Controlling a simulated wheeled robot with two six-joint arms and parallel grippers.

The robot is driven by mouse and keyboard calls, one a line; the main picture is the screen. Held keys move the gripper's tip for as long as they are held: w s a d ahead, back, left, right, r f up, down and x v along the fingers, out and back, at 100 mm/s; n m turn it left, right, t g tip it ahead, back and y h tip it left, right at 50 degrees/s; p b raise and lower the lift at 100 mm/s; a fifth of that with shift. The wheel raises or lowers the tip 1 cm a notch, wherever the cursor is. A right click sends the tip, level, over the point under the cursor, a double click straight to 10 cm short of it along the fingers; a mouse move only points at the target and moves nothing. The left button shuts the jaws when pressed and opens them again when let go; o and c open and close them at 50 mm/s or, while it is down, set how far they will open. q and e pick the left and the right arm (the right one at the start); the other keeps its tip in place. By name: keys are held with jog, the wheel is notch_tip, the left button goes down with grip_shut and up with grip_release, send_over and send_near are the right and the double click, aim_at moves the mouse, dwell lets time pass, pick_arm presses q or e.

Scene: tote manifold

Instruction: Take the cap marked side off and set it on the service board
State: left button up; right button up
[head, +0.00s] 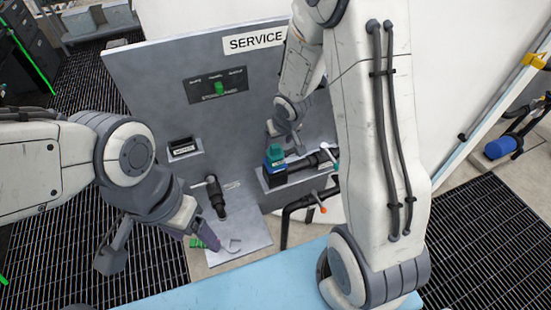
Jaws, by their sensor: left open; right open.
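The grey upright panel labelled SERVICE (140,75) stands ahead. On its right-hand ledge are a dark block with a green and blue top (275,154) and a black horizontal fitting (303,163). Another black fitting with a grey cross handle (216,196) stands out from the panel lower left. I cannot read a "side" mark on any cap. My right gripper (284,139) is open just above the green and blue top; I cannot tell if it touches. My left gripper (160,246) is open and empty, low at the left.
A black pipe with an orange-tipped lever (320,203) sits below the ledge. A light blue surface (260,285) lies in front. My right arm hides the panel's right side.

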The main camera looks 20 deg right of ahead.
aim_at(275, 146)
jog(key=b+x, duration=0.2)
jog(key=x, duration=0.2)
jog(key=shift+f+b, duration=0.25)
jog(key=shift+b, duration=0.1)
jog(key=shift+w+f, duration=0.3)
jog(key=shift+f, duration=0.05)
jog(key=shift+r, duration=0.1)
jog(key=shift+c, duration=0.3)
grip_shut()
